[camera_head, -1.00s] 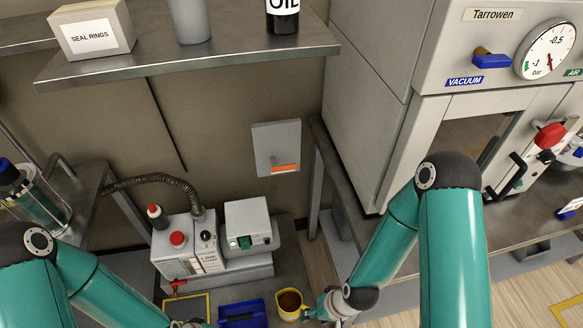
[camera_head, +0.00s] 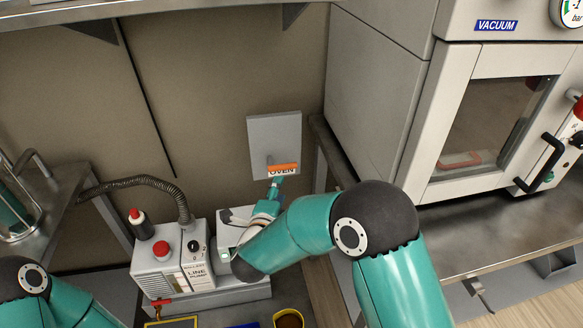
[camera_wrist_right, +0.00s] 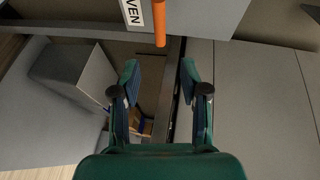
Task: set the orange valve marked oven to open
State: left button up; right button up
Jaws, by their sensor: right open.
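The orange valve handle (camera_head: 284,168) lies level across a grey wall panel (camera_head: 274,140), above a label reading OVEN (camera_head: 283,173). In the right wrist view the orange handle (camera_wrist_right: 160,22) is beside the label (camera_wrist_right: 133,12), ahead of the fingertips. My right gripper (camera_head: 275,182) is just below the handle in the head view. In the right wrist view its two fingers (camera_wrist_right: 158,72) are apart with nothing between them, and the handle is beyond them. My left arm shows at the lower left of the head view, but its gripper is out of view.
The oven cabinet with a VACUUM label (camera_head: 496,25) stands at the right on a metal bench. A pump box (camera_head: 173,262) with a dark hose (camera_head: 145,183) stands below the panel. A yellow cup (camera_head: 288,319) is at the bottom edge.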

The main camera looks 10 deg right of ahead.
aim_at(288, 167)
jog(key=x, duration=1.3)
jog(key=shift+f, duration=0.15)
jog(key=shift+c, duration=0.3)
jog(key=shift+s, duration=0.1)
grip_shut()
